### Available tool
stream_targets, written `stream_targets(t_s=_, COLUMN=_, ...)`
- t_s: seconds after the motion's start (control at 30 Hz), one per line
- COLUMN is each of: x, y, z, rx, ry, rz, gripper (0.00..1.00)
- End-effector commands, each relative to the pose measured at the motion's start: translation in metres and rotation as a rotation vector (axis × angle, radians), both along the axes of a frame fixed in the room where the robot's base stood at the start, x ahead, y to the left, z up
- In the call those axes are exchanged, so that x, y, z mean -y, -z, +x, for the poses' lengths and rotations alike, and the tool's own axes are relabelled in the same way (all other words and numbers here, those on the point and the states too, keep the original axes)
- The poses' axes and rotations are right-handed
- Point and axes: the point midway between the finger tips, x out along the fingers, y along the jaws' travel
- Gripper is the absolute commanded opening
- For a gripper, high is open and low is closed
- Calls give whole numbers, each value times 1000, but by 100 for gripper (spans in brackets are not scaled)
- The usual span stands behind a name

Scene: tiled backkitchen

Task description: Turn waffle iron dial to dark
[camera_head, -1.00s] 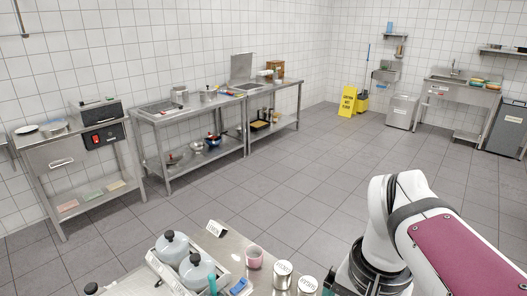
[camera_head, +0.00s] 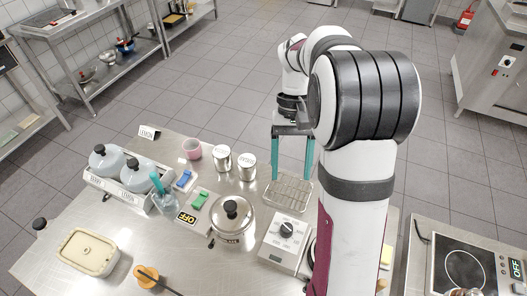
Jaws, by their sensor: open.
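I cannot tell for certain which one is the waffle iron. My gripper (camera_head: 292,178) points down with its two teal fingers wide apart and empty. It appears over or just behind a wire rack (camera_head: 288,192), beyond the dial box and apart from it.
Two lidded canisters (camera_head: 222,158) and a pink cup (camera_head: 192,149) stand behind. A cream tub (camera_head: 87,252) is front left. A hob (camera_head: 464,270) is at right.

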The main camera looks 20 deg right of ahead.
Motion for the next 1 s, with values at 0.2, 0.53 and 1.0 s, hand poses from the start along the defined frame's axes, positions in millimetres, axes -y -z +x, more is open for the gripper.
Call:
stream_targets(t_s=0.2, x=-8, y=46, z=-19, rx=-5, ry=-1, rz=1, gripper=70)
stream_targets(t_s=0.53, x=-21, y=125, z=-49, rx=-3, ry=1, rz=1, gripper=70)
stream_targets(t_s=1.0, x=-23, y=142, z=-55, rx=2, ry=1, rz=0, gripper=64)
